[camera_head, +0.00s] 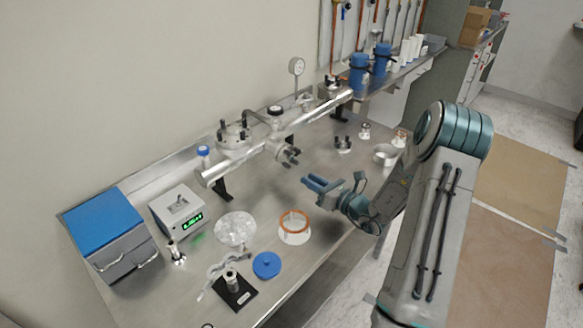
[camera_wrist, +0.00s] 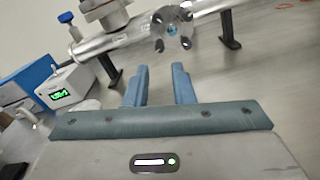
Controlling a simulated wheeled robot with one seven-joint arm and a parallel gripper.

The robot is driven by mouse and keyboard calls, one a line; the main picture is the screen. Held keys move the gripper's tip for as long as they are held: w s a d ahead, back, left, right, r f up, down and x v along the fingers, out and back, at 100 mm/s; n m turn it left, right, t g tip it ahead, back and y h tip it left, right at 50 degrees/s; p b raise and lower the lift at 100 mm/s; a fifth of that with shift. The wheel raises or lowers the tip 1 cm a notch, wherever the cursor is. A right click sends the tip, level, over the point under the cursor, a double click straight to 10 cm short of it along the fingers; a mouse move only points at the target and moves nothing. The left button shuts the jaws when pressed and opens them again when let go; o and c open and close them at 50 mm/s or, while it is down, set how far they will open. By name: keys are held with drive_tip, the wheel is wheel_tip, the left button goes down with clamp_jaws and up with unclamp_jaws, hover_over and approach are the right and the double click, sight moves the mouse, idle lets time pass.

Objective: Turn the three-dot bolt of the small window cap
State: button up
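The small window cap (camera_wrist: 173,30) is a round metal flange with dark bolts around a bluish centre. It sits on the side of the long steel tube, ahead of my gripper in the wrist view. In the head view the cap (camera_head: 287,155) shows below the tube, with bolts sticking out. The dots on the bolts are too small to read, so I cannot tell which is the three-dot bolt. My gripper (camera_wrist: 161,70) has its two blue fingers apart with nothing between them. In the head view my gripper (camera_head: 307,181) is right of and below the cap, apart from it.
The steel tube (camera_head: 325,107) rests on dark stands above the metal table. A copper-coloured ring (camera_head: 293,221), a blue lid (camera_head: 267,265) and a clear disc (camera_head: 235,229) lie nearer. A box with a green display (camera_head: 180,211) and a blue-topped cabinet (camera_head: 105,228) stand left.

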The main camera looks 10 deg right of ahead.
sight(289, 167)
drive_tip(key=p+x, duration=0.1)
drive_tip(key=x, duration=0.7)
drive_tip(key=shift+w+a, duration=0.1)
clamp_jaws()
